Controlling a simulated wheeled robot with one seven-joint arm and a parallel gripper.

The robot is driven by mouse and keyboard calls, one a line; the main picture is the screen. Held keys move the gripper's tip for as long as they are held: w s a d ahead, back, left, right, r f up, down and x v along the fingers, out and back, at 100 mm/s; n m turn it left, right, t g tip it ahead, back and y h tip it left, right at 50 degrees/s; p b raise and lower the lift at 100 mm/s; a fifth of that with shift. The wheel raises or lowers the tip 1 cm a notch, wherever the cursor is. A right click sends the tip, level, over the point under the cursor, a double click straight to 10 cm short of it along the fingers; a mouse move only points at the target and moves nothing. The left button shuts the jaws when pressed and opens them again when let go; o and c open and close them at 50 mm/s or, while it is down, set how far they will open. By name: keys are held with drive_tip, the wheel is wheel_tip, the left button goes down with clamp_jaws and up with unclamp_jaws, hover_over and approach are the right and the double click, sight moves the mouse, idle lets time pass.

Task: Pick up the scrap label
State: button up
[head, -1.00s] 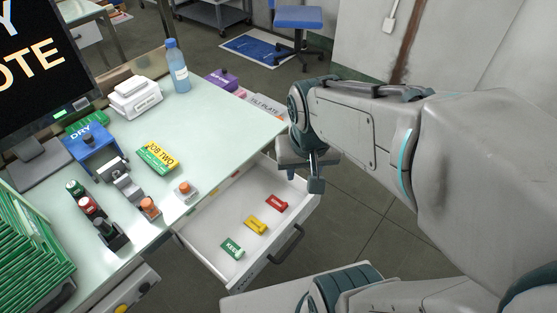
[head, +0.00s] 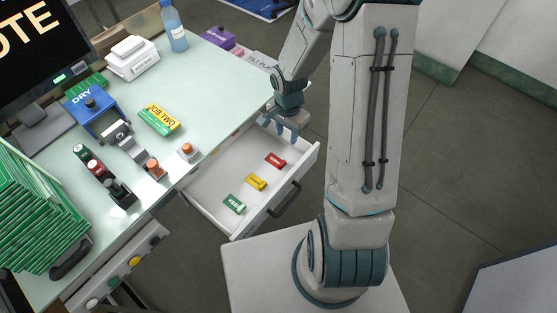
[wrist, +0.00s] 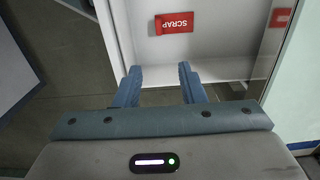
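The scrap label is the red one (head: 275,160), lying flat in the open white drawer (head: 212,188) at its far right. In the wrist view the red label (wrist: 174,23) reads SCRAP and lies ahead of the fingertips, on the drawer floor. My gripper (head: 287,131) hangs above the drawer's back right corner, apart from the label. In the wrist view my gripper (wrist: 160,70) has its two blue fingers spread wide with nothing between them.
A yellow label (head: 256,181) and a green KEEP label (head: 234,204) lie in the same drawer. The drawer's walls and front handle (head: 285,199) stand around them. The worktop above holds a JOB TWO box (head: 160,119) and several stamps.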

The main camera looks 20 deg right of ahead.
hover_over(285, 160)
wheel_tip(285, 160, down, 8)
drive_tip(key=shift+w+d, duration=0.15)
drive_tip(key=f, duration=0.4)
drive_tip(key=shift+s+a, duration=0.2)
drive_tip(key=shift+a, duration=0.05)
drive_tip(key=shift+f, duration=0.65)
clamp_jaws()
